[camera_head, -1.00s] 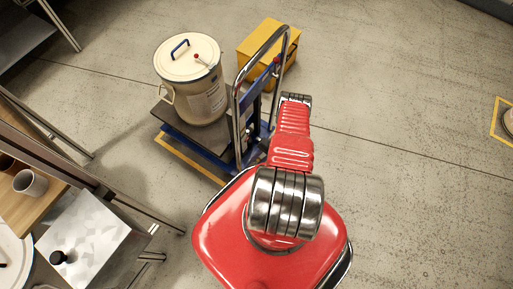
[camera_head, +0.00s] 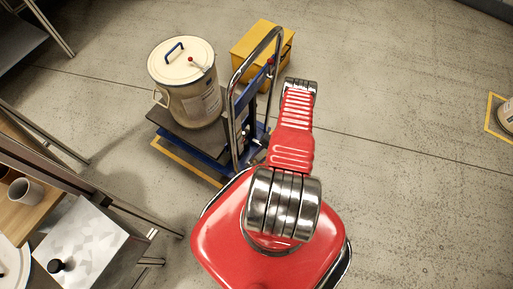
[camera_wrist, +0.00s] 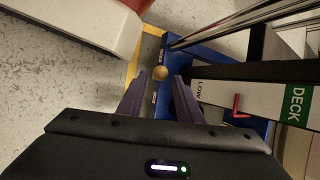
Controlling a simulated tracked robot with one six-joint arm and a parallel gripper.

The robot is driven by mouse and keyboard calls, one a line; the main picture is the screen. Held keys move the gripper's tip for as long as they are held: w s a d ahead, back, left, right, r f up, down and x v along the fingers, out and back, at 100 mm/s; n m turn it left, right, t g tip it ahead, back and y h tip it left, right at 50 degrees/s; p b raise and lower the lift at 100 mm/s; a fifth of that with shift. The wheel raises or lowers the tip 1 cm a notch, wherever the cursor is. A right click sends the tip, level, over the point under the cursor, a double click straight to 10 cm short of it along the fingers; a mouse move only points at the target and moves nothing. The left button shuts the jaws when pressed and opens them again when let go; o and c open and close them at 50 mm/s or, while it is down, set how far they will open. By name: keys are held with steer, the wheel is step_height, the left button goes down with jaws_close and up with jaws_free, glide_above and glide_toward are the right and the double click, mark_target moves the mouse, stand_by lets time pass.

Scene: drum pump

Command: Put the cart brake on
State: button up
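The cart (camera_head: 185,138) has a blue frame, a dark deck and a chrome push handle (camera_head: 234,95). It also shows in the wrist view as a blue frame (camera_wrist: 205,55) with a "DECK" and "LOW" label plate. A small brass-coloured ball knob (camera_wrist: 160,73), seemingly the brake control, stands at the frame's end between two small, unreadable labels. My gripper (camera_wrist: 160,79) is open, its dark fingers apart on either side of the knob in the picture. I cannot tell whether they touch it or how far above it they are. The head view hides the gripper behind my red arm.
A cream lidded drum (camera_head: 190,90) stands on the cart deck. A yellow box (camera_head: 262,48) sits on the floor behind the handle. A bench with a grey mug (camera_head: 27,191) is at left. The floor at right is mostly clear.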

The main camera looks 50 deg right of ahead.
steer(key=v, duration=0.8)
steer(key=shift+s+d+r, duration=0.1)
